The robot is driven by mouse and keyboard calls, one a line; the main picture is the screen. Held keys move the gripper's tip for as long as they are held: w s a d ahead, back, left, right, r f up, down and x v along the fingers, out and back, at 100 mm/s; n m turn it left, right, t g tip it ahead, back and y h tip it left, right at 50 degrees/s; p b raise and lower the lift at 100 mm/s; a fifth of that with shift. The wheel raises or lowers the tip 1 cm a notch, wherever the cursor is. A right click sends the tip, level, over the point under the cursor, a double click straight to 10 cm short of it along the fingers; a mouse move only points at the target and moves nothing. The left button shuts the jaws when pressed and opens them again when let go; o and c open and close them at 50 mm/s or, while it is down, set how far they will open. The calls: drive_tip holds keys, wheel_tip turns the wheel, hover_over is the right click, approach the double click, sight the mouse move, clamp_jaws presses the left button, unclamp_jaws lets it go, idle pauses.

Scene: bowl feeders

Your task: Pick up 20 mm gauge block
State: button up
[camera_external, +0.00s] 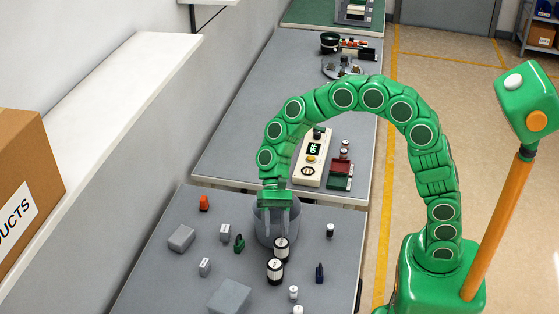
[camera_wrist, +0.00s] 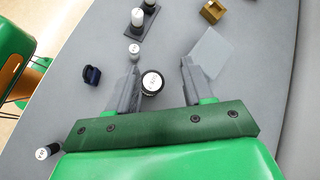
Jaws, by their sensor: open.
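I cannot tell which piece is the 20 mm gauge block; no marking is readable. In the external view, candidates are a wide grey block (camera_external: 181,238) and two small grey blocks, one (camera_external: 225,232) behind the other (camera_external: 204,267). All lie left of my gripper (camera_external: 279,236), which hangs pointing down in front of a grey round bowl (camera_external: 262,232). In the wrist view my gripper (camera_wrist: 160,68) is open. A white-topped black cylinder (camera_wrist: 152,82) shows between its fingers, nearer the left one; contact cannot be told. The small grey blocks are not identifiable there.
Two black-and-white cylinders, one (camera_external: 281,246) behind the other (camera_external: 274,268), stand close to the bowl. A flat grey plate (camera_external: 230,297), a green piece (camera_external: 239,243), an orange piece (camera_external: 204,203) and a blue piece (camera_external: 320,272) lie around. Bare table separates the pieces.

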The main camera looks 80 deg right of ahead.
drive_tip(key=w+f+m+t+y, duration=0.2)
drive_tip(key=w+f+m+y, duration=0.3)
drive_tip(key=w, duration=0.6)
drive_tip(key=m+t+h, duration=0.1)
drive_tip(key=m+t, duration=0.1)
drive_tip(key=m, duration=0.2)
approach(205, 261)
drive_tip(key=shift+s+a+f, duration=0.15)
drive_tip(key=shift+s+a, duration=0.2)
drive_tip(key=shift+a+f, duration=0.1)
drive_tip(key=shift+f, duration=0.05)
drive_tip(key=x, duration=0.6)
drive_tip(key=shift+w+a, duration=0.1)
drive_tip(key=shift+a, duration=0.1)
drive_tip(key=shift+w+x, duration=0.15)
drive_tip(key=shift+x, duration=1.2)
drive_tip(key=shift+w+x, duration=0.15)
drive_tip(key=shift+x, duration=1.25)
drive_tip(key=shift+d, duration=0.1)
drive_tip(key=shift+c, duration=0.5)
clamp_jaws()
